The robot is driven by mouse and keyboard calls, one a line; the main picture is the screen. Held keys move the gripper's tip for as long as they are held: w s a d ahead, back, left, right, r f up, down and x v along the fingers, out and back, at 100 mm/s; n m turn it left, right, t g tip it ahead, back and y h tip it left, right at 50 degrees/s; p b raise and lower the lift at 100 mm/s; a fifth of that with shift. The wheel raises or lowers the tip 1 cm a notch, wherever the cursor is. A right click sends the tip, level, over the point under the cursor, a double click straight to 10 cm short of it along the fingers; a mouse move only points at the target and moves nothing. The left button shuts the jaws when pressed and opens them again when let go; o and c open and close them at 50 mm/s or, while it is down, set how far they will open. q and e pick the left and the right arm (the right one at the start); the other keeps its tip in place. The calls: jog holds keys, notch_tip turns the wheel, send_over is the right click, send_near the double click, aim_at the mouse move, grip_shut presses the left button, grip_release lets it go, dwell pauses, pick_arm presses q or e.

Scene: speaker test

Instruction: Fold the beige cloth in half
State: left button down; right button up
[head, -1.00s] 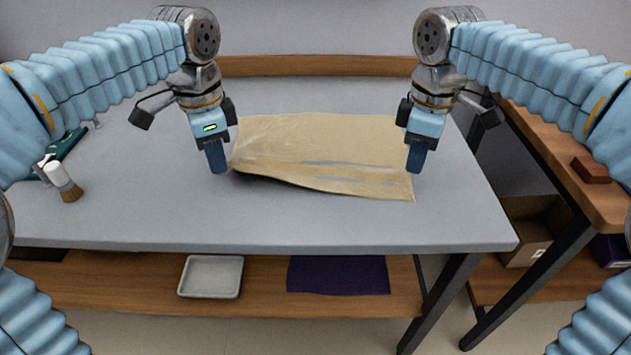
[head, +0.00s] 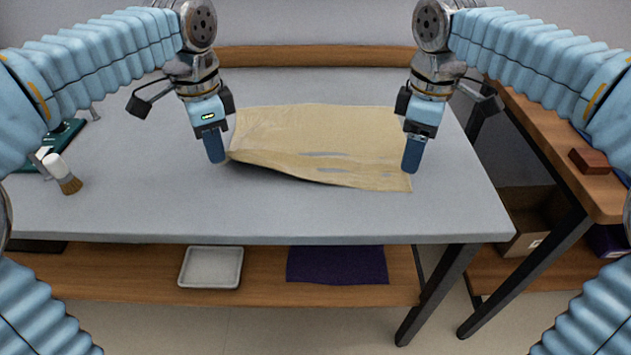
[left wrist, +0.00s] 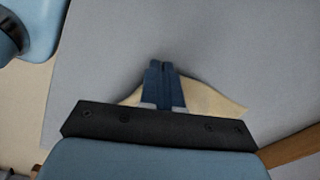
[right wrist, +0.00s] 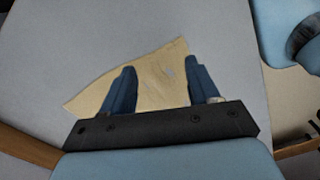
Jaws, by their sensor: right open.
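The beige cloth (head: 315,135) lies on the grey table, its near left part lifted with a dark shadow under it. My left gripper (head: 216,158) is at its left end. In the left wrist view its fingers (left wrist: 161,66) are together, with cloth gathered up to them on both sides, so it appears shut on the cloth's edge. My right gripper (head: 411,168) is over the cloth's right edge near the front right corner. In the right wrist view its fingers (right wrist: 160,72) are apart, with cloth (right wrist: 155,85) showing between and beyond them; nothing is gripped.
The grey table (head: 330,215) is clear in front of the cloth. A brush (head: 62,174) and a green object (head: 65,135) lie at the left. A lower shelf holds a white tray (head: 212,267) and purple cloth (head: 337,265). A side table (head: 560,150) with a brown block (head: 589,161) stands right.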

aim_at(402, 186)
jog(key=shift+m, duration=0.3)
jog(key=r, duration=0.1)
jog(key=s+a+r, duration=0.1)
jog(key=r, duration=0.1)
jog(key=s+r, duration=0.1)
jog(key=r, duration=0.1)
jog(key=shift+a+r, duration=0.1)
jog(key=shift+a, duration=0.1)
jog(key=shift+c, duration=0.8)
notch_tip(402, 186, down, 10)
jog(key=shift+r, duration=0.1)
jog(key=shift+c, duration=0.4)
grip_shut()
jog(key=shift+s, duration=0.1)
jog(key=shift+r, duration=2.5)
